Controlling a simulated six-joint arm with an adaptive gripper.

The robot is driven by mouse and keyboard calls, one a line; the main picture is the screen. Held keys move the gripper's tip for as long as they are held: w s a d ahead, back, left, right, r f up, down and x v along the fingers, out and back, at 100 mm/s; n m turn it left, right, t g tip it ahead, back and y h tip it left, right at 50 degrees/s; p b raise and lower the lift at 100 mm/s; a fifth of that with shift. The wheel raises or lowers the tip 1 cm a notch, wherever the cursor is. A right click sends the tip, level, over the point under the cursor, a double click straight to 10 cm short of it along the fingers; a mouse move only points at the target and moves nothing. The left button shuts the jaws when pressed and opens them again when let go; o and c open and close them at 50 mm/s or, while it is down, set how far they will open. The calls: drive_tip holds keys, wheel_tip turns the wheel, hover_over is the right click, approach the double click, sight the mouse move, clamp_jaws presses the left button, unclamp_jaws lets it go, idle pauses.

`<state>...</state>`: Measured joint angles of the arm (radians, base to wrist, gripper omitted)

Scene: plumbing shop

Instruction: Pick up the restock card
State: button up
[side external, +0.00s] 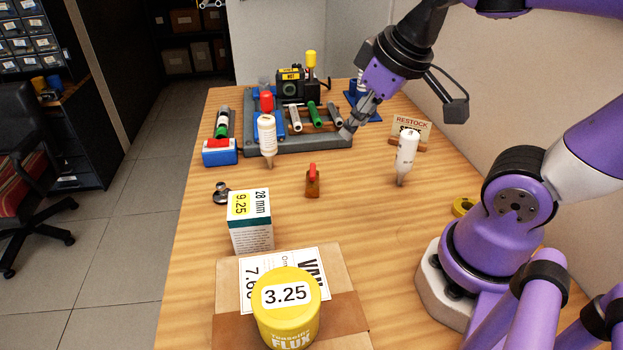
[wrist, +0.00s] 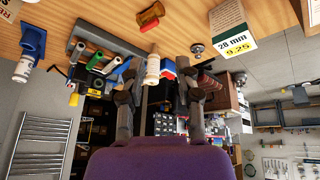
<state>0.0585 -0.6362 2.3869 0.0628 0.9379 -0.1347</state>
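The restock card (side external: 411,125) is a small cream card with dark lettering, standing in a wooden holder (side external: 422,143) at the right rear of the table. A white bottle in front hides part of its lower lettering. In the wrist view a corner of the card (wrist: 7,8) shows at the top left edge. My gripper (side external: 350,128) is left of the card in the side view, above the right end of the grey tray, apart from the card. In the wrist view my gripper (wrist: 160,88) has its two fingers spread with nothing held between them.
A white nozzle bottle (side external: 406,156) stands close in front of the card. The grey tray (side external: 300,145) holds pipes, with another bottle (side external: 267,136) before it. A red-handled valve (side external: 312,182), box (side external: 250,222) and yellow flux tub (side external: 287,318) stand nearer. The table's middle right is clear.

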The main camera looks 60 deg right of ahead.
drive_tip(key=w+d+r+g+h, duration=0.15)
drive_tip(key=w+d, duration=0.25)
drive_tip(key=d, duration=0.4)
drive_tip(key=n+g+y, duration=0.2)
drive_tip(key=g, duration=0.4)
hover_over(412, 124)
drive_tip(key=w, duration=0.1)
drive_tip(key=shift+t, duration=0.25)
wheel_tip(412, 124, down, 9)
drive_tip(key=shift+w+r, duration=0.1)
drive_tip(key=shift+r, duration=0.05)
drive_tip(key=shift+s+f, duration=0.2)
drive_tip(key=shift+f, duration=0.4)
drive_tip(key=shift+s+f, duration=0.2)
drive_tip(key=shift+f, duration=1.4)
drive_tip(key=shift+s+f, duration=0.15)
drive_tip(key=shift+f, duration=1.4)
drive_tip(key=shift+f, duration=0.2)
clamp_jaws()
